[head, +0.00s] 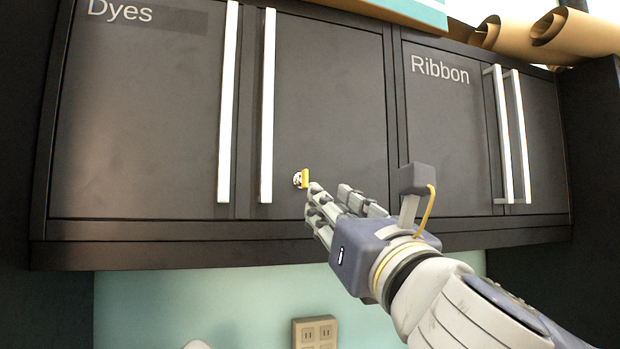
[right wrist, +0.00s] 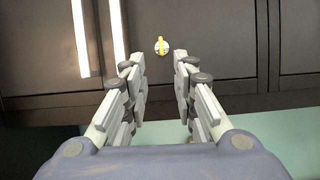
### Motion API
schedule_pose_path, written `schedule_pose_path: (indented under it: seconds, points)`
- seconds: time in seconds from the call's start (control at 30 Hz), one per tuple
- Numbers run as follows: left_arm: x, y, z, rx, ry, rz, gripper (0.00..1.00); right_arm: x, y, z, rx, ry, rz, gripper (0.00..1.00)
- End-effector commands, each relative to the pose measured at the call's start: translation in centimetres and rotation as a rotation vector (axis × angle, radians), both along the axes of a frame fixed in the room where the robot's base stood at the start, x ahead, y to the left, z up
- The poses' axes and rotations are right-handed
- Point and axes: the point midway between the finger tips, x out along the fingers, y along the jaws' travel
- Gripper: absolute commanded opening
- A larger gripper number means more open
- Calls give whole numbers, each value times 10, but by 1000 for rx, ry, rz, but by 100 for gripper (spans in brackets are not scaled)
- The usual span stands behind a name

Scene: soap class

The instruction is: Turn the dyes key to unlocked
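The dyes key (head: 305,178) is a small yellow key in a round silver lock on the right door of the dark Dyes cabinet (head: 140,120), low and right of the white handles. In the right wrist view the key (right wrist: 161,46) stands upright, ahead of and between the fingertips. My right gripper (head: 314,197) is just below and right of the key in the head view. In the right wrist view my right gripper (right wrist: 160,60) is open, with nothing between its fingers. It seems apart from the key. My left gripper is not in view.
Two long white handles (head: 267,105) hang left of the key. The Ribbon cabinet (head: 450,130) with its own white handles is to the right. Brown paper rolls (head: 580,35) lie on top. A wall outlet (head: 315,332) is below. The space under the cabinets is open.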

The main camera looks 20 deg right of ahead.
Motion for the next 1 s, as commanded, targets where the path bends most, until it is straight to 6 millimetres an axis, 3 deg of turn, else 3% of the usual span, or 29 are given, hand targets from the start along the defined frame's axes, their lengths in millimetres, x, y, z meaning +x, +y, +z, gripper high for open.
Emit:
schedule_pose_path:
  seconds: [0.17, 0.5, 0.7, 1.0]
  points:
    - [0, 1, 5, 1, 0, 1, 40, 6, -2, 13, -24, -14, -18, 26]
    - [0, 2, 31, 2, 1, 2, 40, 63, 0, 38, -21, -12, -15, 26]
    - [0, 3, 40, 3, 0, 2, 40, 87, 1, 47, -21, -14, -14, 26]
    - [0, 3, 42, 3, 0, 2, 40, 96, 1, 48, -22, -15, -14, 26]
